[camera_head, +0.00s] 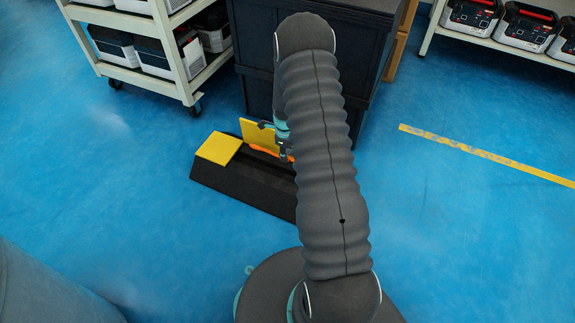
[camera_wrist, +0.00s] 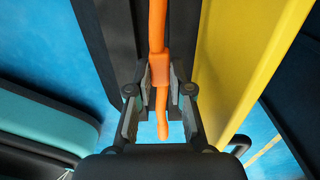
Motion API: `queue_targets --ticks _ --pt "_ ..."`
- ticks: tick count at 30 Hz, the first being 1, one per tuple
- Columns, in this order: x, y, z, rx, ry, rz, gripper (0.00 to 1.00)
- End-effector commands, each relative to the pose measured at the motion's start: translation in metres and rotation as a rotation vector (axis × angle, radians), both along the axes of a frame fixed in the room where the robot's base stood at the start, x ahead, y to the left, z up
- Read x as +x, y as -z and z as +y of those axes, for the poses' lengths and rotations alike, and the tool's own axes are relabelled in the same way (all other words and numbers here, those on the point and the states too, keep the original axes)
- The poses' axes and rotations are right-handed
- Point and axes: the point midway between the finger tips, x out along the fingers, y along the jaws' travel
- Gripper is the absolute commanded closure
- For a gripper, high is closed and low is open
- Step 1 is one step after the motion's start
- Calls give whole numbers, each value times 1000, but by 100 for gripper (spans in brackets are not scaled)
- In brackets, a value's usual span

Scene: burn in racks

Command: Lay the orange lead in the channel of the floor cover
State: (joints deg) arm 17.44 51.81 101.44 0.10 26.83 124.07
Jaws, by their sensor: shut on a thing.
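The floor cover (camera_head: 240,187) is a long black ramp on the blue floor. One yellow lid (camera_head: 218,148) lies flat at its left end. Another yellow lid (camera_head: 257,134) stands raised on its far side and fills the right of the wrist view (camera_wrist: 235,60). The orange lead (camera_head: 264,151) shows low beside the raised lid. My gripper (camera_wrist: 161,88) is shut on the lead's thicker orange part (camera_wrist: 160,67), and the lead runs along the black cover (camera_wrist: 118,30). I cannot tell whether it touches the channel floor. My arm hides the cover's right end.
A black cabinet (camera_head: 255,85) stands close behind the cover. A cream shelf cart (camera_head: 165,75) with several boxed units is at the back left, and a rack (camera_head: 500,45) at the back right. The blue floor is clear, with a yellow line (camera_head: 490,155) at right.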

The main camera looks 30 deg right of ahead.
Motion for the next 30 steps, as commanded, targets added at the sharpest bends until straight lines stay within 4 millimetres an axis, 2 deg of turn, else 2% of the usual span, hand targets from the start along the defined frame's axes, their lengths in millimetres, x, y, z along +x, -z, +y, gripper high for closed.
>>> queue_targets --ticks 1,3,7,17,30 --pt "-7 13 1 1 3 3 100" --pt "-12 22 1 0 6 1 100" --pt "-18 32 2 0 8 0 100" --pt "-18 48 2 0 8 0 100" --pt "-18 91 2 0 8 0 100"
